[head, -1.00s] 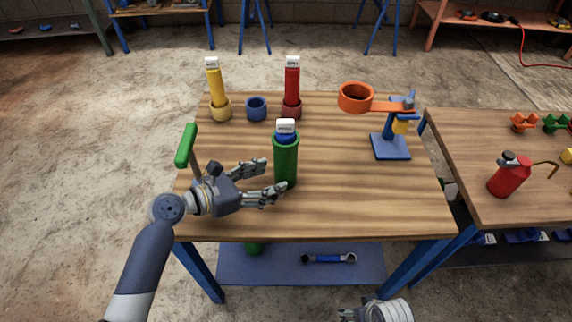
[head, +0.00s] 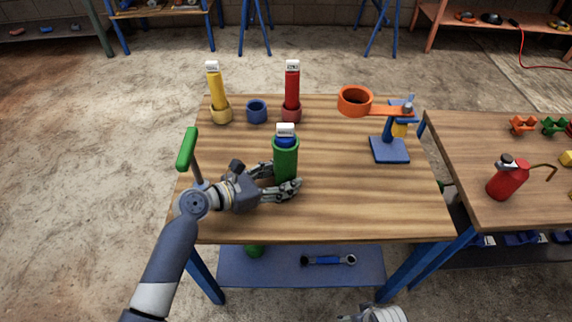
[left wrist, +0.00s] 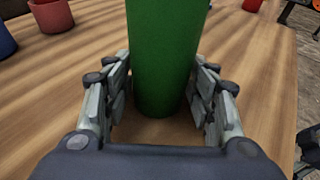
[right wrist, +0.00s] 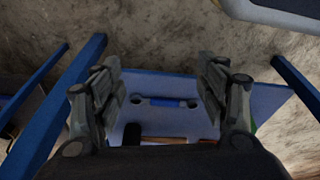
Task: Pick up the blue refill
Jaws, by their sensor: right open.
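The blue refill (head: 286,141) stands upright in a green cylinder (head: 286,162) near the middle of the table. Only its blue top shows, under a white label block (head: 285,129). The green cylinder fills the middle of the left wrist view (left wrist: 163,60). My left gripper (head: 283,178) has its fingers low on either side of the green cylinder, close to the tabletop. The fingers look very near its sides, but I cannot tell whether they press on it. My right gripper (right wrist: 160,75) is open and empty, low in front of the table.
A yellow tube (head: 215,85), an empty blue cup (head: 256,111) and a red tube (head: 292,80) stand along the table's back. An orange ring holder (head: 355,101) on a blue stand is at right. A lower shelf (head: 300,285) carries a wrench (head: 328,260).

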